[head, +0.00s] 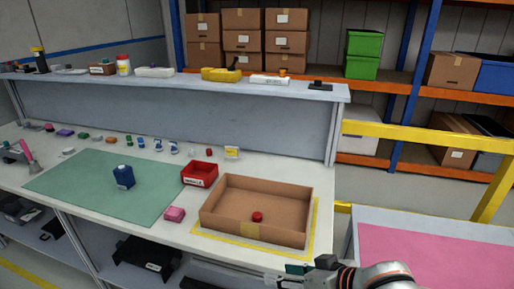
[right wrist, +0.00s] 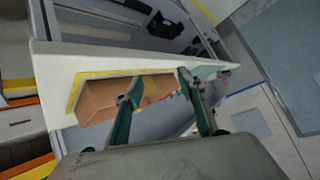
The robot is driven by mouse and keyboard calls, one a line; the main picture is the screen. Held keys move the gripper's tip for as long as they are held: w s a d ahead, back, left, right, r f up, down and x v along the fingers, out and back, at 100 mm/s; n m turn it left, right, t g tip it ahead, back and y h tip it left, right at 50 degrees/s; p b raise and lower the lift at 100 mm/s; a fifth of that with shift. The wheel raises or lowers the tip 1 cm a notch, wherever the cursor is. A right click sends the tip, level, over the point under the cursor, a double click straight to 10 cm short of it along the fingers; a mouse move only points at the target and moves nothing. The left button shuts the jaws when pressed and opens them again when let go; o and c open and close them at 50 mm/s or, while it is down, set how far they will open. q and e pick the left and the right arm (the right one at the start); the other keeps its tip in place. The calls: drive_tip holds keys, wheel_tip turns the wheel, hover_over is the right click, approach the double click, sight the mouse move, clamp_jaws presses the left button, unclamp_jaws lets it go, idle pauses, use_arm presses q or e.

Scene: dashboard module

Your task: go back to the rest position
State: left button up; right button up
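My right gripper (head: 285,277) is at the bottom edge of the head view, in front of the workbench and partly cut off by the frame. In the right wrist view its two fingers (right wrist: 155,88) stand apart with nothing between them. My left gripper is not in view. A cardboard box (head: 255,190) sits open on the bench's right end, with a red round object (head: 257,216) in it. It also shows beyond the fingers in the right wrist view (right wrist: 97,102).
The bench (head: 140,228) carries a green mat (head: 85,188), a dark blue bottle (head: 123,177), a red bin (head: 199,174) and a pink block (head: 175,214). A pink-topped table (head: 430,255) stands at right. A yellow rail (head: 430,141) lies behind it.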

drive_tip(key=d+f+m+t+h, duration=0.1)
drive_tip(key=d+f+m+t, duration=0.3)
drive_tip(key=f, duration=0.7)
drive_tip(key=s+d+f+n+h, duration=0.2)
drive_tip(key=s+d+f+h, duration=0.2)
drive_tip(key=s+d+f, duration=0.6)
wheel_tip(320, 180, down, 4)
drive_tip(key=shift+s+d+r+h, duration=0.2)
drive_tip(key=shift+s+d+h, duration=0.15)
drive_tip(key=shift+s, duration=0.35)
